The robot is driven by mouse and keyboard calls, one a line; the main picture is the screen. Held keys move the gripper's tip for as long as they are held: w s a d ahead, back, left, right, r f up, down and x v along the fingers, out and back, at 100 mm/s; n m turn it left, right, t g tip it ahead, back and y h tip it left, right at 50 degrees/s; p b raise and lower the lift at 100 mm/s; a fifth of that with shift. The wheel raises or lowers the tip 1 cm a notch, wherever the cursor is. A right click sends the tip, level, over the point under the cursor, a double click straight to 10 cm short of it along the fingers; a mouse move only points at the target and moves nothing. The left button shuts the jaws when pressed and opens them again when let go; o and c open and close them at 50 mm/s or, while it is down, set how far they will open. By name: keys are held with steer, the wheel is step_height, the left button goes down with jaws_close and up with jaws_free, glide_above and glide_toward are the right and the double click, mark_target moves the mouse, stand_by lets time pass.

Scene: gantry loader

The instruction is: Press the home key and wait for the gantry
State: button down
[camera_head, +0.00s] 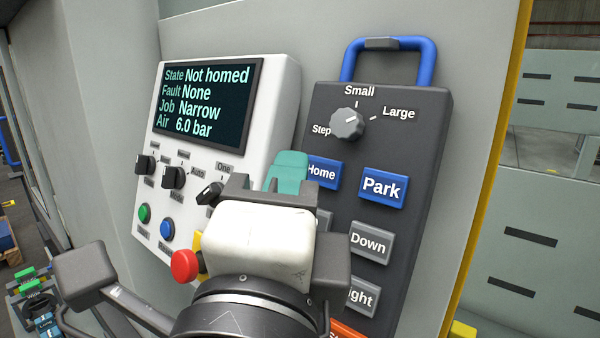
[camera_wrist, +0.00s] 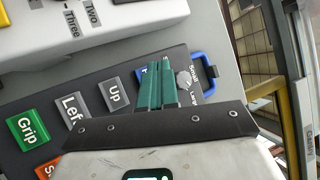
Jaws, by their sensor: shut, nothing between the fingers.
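The blue Home key (camera_head: 324,173) sits at the upper left of the dark pendant (camera_head: 420,112). My gripper (camera_head: 288,168) is shut and empty, its teal fingertips at the key's left edge in the head view, covering part of it. In the wrist view my gripper (camera_wrist: 157,78) points at the pendant's upper part and hides most of the Home key. I cannot tell whether the fingertips touch the key. The display (camera_head: 208,103) reads State Not homed, Fault None, Job Narrow, Air 6.0 bar. The gantry itself is not identifiable.
The blue Park key (camera_head: 383,187) is right of Home, with the grey Down key (camera_head: 371,242) below. The Step knob (camera_head: 347,123) is above. A red button (camera_head: 185,265) shows left of my wrist.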

steer(key=shift+w+d+f, duration=0.15)
steer(key=shift+w+d, duration=0.2)
steer(key=shift+w, duration=0.05)
steer(key=shift+w+d+f+b, duration=0.1)
steer(key=shift+b, duration=0.3)
stand_by(1.5)
steer(key=shift+w+d+b, duration=0.15)
steer(key=shift+w+b, duration=0.05)
steer(key=shift+b, duration=0.1)
steer(key=shift+w+d+f+b, duration=0.15)
steer(key=shift+w+d+b, duration=0.05)
steer(key=shift+w+b, duration=0.15)
stand_by(0.7)
steer(key=shift+s+a, duration=0.1)
steer(key=shift+s, duration=0.1)
steer(key=shift+s+a+r, duration=0.25)
steer(key=shift+s+a, duration=0.1)
steer(key=shift+s, duration=0.1)
stand_by(0.4)
steer(key=shift+s+a+r+b, duration=0.15)
steer(key=shift+s+a+r, duration=0.15)
steer(key=shift+s+a, duration=0.3)
steer(key=shift+s+a+r+b, duration=0.15)
steer(key=shift+s+a+r, duration=0.15)
steer(key=shift+s, duration=0.35)
steer(key=shift+s+a+r+b, duration=0.15)
steer(key=shift+s+a+r, duration=0.1)
steer(key=shift+s+a, duration=0.35)
